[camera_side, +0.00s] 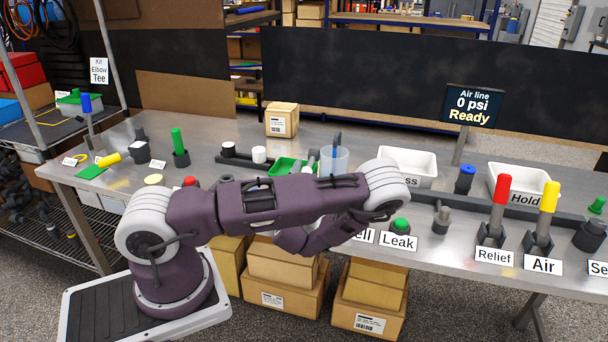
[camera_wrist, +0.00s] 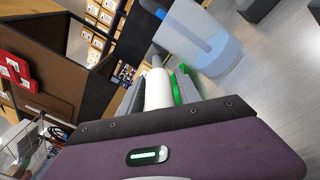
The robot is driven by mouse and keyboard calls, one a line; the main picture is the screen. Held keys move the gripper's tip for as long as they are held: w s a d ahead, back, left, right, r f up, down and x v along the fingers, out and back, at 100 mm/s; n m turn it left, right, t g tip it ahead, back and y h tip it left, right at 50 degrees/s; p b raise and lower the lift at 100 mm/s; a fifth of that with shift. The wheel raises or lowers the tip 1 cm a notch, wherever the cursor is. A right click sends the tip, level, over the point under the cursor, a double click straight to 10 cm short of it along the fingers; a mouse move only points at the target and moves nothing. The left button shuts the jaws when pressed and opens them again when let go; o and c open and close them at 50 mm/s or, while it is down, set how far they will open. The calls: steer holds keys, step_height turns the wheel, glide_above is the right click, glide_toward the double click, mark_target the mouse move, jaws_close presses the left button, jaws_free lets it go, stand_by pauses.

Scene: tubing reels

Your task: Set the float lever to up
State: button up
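No label that I can read says float, so I cannot tell which lever is the float lever. A lever with a blue handle (camera_side: 85,103) stands upright at the far left of the bench. A red-handled lever (camera_side: 502,190) stands behind the label Relief, and a yellow-handled lever (camera_side: 549,197) behind the label Air; both stand up. My gripper is mostly hidden behind my arm in the side view. In the wrist view my gripper (camera_wrist: 158,88) has a white rounded piece (camera_wrist: 157,92) between its grey fingers. Whether they grip it is unclear.
A clear tank (camera_side: 334,161) stands close to my gripper; it also shows in the wrist view (camera_wrist: 205,45). A green tray (camera_side: 283,168) is beside it. White bins (camera_side: 408,165) stand to the right. A cardboard box (camera_side: 282,120) sits at the back. A sign (camera_side: 472,106) reads 0 psi, Ready.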

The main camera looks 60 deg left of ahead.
jaws_close()
stand_by(1.2)
